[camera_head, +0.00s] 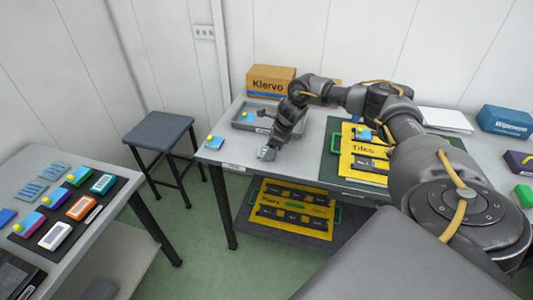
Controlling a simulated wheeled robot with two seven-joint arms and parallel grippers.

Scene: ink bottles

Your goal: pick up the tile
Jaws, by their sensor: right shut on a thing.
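My right arm reaches across from the right, and my right gripper (268,148) points down over the front part of the back table. It is shut on a small pale thing at its tips, mostly hidden, which I take to be a tile. My left gripper is not in view.
A "Klervo" box (270,80) stands behind the grey tray (236,124). A yellow board (262,222) lies on the lower shelf. A stool (158,130) stands left of the back table. The left table (118,171) holds several coloured blocks on a dark mat.

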